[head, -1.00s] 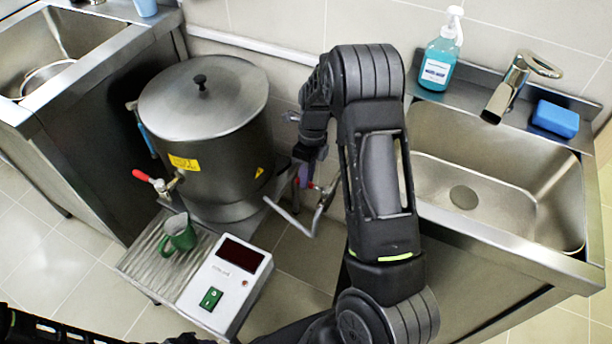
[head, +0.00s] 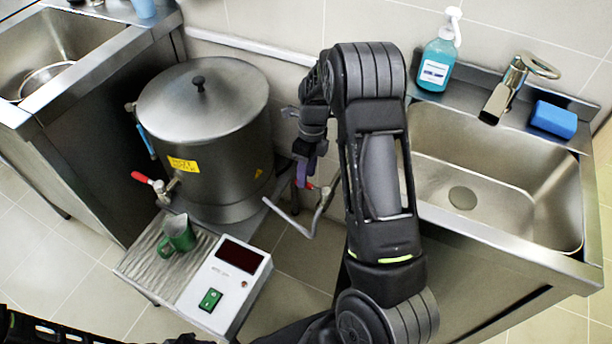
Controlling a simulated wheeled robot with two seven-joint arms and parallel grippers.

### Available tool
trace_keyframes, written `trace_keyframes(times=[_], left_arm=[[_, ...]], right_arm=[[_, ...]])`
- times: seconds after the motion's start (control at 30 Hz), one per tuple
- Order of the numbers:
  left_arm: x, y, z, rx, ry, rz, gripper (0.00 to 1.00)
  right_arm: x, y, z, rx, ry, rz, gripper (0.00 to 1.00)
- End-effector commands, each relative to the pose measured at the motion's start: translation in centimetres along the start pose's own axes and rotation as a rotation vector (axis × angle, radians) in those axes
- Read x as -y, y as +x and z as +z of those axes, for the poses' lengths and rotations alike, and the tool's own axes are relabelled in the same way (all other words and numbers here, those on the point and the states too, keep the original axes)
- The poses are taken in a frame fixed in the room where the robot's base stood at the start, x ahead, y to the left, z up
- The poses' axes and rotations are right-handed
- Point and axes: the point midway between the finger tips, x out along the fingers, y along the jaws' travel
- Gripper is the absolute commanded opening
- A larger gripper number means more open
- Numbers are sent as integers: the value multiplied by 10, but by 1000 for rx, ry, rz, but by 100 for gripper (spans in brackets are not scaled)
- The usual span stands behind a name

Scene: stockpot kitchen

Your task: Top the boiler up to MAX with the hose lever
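The boiler (head: 215,150) is a large lidded steel pot with a yellow label. A blue strip (head: 147,142), perhaps its level gauge, shows at its left side; the level and any MAX mark are too small to read. A bent grey pipe or hose (head: 290,222) and a valve with a small red part (head: 309,186) are right of the boiler, by the sink cabinet. My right gripper (head: 303,174) points down at this valve, close to or touching it. Its fingers are small and partly hidden, so its opening and any grip are unclear. My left gripper is out of view.
A red-handled tap (head: 142,177) sticks out from the boiler above a green mug (head: 178,235) on a ribbed tray (head: 140,262). A control box (head: 222,290) has a dark display and green switch. A sink (head: 490,170) with faucet (head: 512,85), soap bottle (head: 437,62) and blue sponge (head: 553,120) is at right.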

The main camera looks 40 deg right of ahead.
Motion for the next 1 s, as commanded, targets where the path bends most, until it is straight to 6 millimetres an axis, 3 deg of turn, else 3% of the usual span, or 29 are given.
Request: trace_keyframes(times=[0.2,0.4,1.0], left_arm=[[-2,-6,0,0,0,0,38],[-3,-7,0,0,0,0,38],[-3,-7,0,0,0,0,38]], right_arm=[[0,-39,0,3,0,-2,38],[0,-60,0,2,1,-2,38],[0,-62,0,1,1,-1,38]])
